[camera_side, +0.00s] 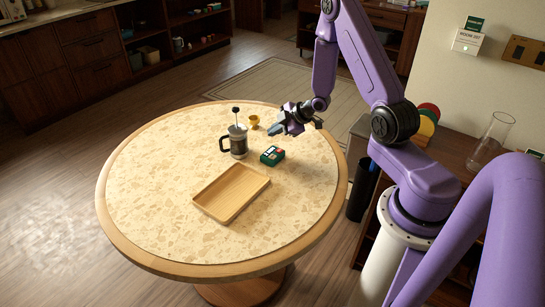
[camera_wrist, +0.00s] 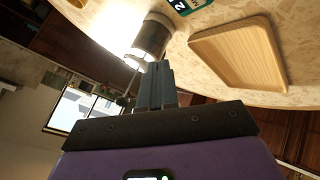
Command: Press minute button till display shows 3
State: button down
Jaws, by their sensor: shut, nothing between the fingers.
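A small green timer (camera_side: 272,155) with a light display and a red spot lies on the round table, right of the coffee press. Its face is too small to read in the side view. The minute button cannot be clearly picked out. My gripper (camera_side: 273,131) is in the air above and behind the timer, apart from it. Its two fingers (camera_wrist: 161,68) are together with nothing between them.
A coffee press (camera_side: 238,141) with an upright plunger stands close to the left of the timer. A small yellow cup (camera_side: 253,121) is behind it. An empty wooden tray (camera_side: 230,193) lies in front. The table's (camera_side: 150,190) left side is clear.

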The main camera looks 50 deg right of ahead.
aim_at(275, 157)
jog(key=shift+f, duration=3.6)
jog(key=shift+f, duration=0.1)
jog(key=shift+f, duration=0.35)
jog(key=shift+f, duration=0.35)
jog(key=shift+r, duration=0.8)
jog(key=shift+r, duration=2.5)
